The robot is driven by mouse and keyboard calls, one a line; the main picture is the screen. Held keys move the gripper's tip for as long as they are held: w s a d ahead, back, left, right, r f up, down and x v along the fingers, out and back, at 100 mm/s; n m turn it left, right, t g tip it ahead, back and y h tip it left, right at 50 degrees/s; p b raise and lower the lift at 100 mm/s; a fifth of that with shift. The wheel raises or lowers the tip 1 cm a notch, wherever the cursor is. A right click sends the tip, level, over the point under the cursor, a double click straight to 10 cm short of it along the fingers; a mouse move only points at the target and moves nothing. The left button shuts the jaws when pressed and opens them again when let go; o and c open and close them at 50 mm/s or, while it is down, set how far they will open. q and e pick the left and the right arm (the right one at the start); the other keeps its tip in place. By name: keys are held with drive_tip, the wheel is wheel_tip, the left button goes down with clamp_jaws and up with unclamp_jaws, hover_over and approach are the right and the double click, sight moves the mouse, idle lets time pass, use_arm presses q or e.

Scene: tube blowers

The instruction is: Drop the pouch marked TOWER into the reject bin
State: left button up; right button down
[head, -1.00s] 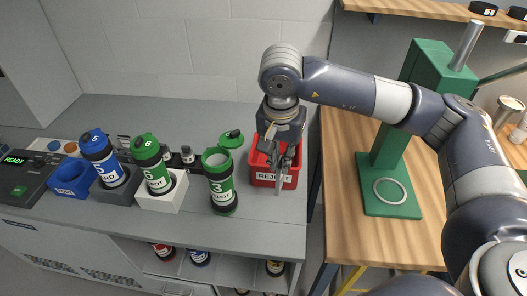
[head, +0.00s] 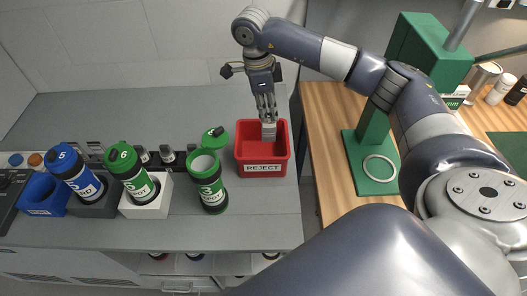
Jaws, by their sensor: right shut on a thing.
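The red reject bin (head: 263,168), labelled REJECT, stands on the grey counter near its right end. My right gripper (head: 267,115) points down over the back part of the bin. It is shut on a small pale pouch (head: 269,130), which hangs at the bin's opening. I cannot read any marking on the pouch, and I cannot tell how deep it hangs. My left gripper is not in view.
Left of the bin stands an open green tube (head: 208,186), with a green cap (head: 215,138) behind it. Further left are a green-capped tube (head: 131,172), a blue-capped tube (head: 75,175) and a blue bin (head: 42,195). A green press (head: 376,150) stands on the wooden table at right.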

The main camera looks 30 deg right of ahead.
drive_tip(key=f+b, duration=0.1)
drive_tip(key=f, duration=0.2)
drive_tip(key=shift+w+f, duration=0.2)
drive_tip(key=shift+f, duration=0.15)
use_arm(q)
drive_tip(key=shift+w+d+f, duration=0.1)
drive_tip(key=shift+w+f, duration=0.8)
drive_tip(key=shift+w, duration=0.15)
use_arm(e)
drive_tip(key=shift+s, duration=0.1)
drive_tip(key=c, duration=1.7)
unclamp_jaws()
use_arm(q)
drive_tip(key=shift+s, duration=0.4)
use_arm(e)
drive_tip(key=shift+o, duration=0.8)
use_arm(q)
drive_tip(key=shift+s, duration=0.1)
use_arm(e)
wheel_tip(320, 180, up, 12)
drive_tip(key=w+a, duration=0.1)
drive_tip(key=shift+a, duration=0.3)
